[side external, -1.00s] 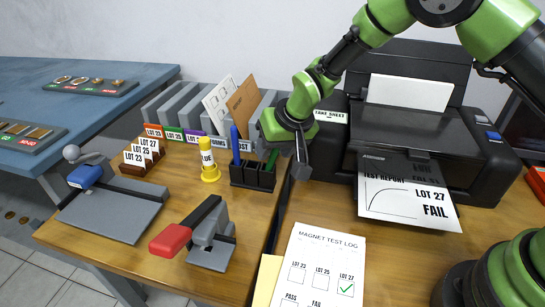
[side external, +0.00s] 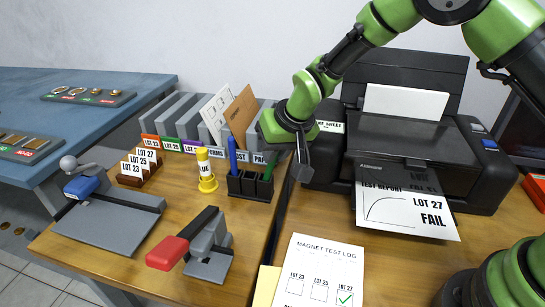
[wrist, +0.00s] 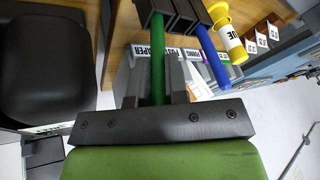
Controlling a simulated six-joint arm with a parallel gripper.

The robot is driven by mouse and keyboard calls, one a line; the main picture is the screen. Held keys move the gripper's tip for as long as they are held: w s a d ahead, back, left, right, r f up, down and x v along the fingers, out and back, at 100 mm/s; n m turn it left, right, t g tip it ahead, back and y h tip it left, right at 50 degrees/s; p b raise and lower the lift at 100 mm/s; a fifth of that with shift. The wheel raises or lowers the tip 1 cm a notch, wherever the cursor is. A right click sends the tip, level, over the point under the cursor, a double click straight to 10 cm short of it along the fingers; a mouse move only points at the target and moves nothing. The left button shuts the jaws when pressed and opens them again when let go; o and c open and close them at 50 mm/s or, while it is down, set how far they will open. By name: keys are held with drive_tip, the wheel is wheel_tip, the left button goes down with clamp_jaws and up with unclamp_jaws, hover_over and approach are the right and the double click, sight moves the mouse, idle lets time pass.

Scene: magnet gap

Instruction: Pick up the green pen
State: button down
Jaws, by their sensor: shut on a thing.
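The green pen (side external: 269,165) stands in the right part of a black pen holder (side external: 250,187). In the wrist view the green pen (wrist: 158,38) runs between my two fingers, and its lower end goes into the holder (wrist: 168,14). My gripper (wrist: 156,72) is shut on the pen's upper part. In the side view my gripper (side external: 301,165) is at the right of the holder; its grip is hard to see there.
A blue pen (side external: 233,152) stands in the same holder. A yellow glue stick (side external: 206,170) is to its left. File boxes stand behind. The black printer (side external: 425,150) is close on the right.

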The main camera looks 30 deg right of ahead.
wheel_tip(320, 180, up, 10)
drive_tip(key=s+d, duration=0.6)
drive_tip(key=s, duration=0.8)
drive_tip(key=n+g, duration=0.2)
drive_tip(key=n, duration=0.2)
hover_over(265, 173)
drive_tip(key=f, duration=0.3)
drive_tip(key=shift+s+d+f+h, duration=0.1)
drive_tip(key=shift+s+d+h, duration=0.05)
drive_tip(key=shift+d+h, duration=0.2)
drive_tip(key=shift+h, duration=0.25)
drive_tip(key=shift+s+x, duration=0.2)
drive_tip(key=shift+x, duration=1.65)
drive_tip(key=shift+s+x, duration=0.2)
drive_tip(key=shift+x, duration=1.6)
drive_tip(key=shift+a+f, duration=0.1)
drive_tip(key=shift+f, duration=0.55)
drive_tip(key=c, duration=1.1)
unclamp_jaws()
drive_tip(key=shift+o, duration=0.2)
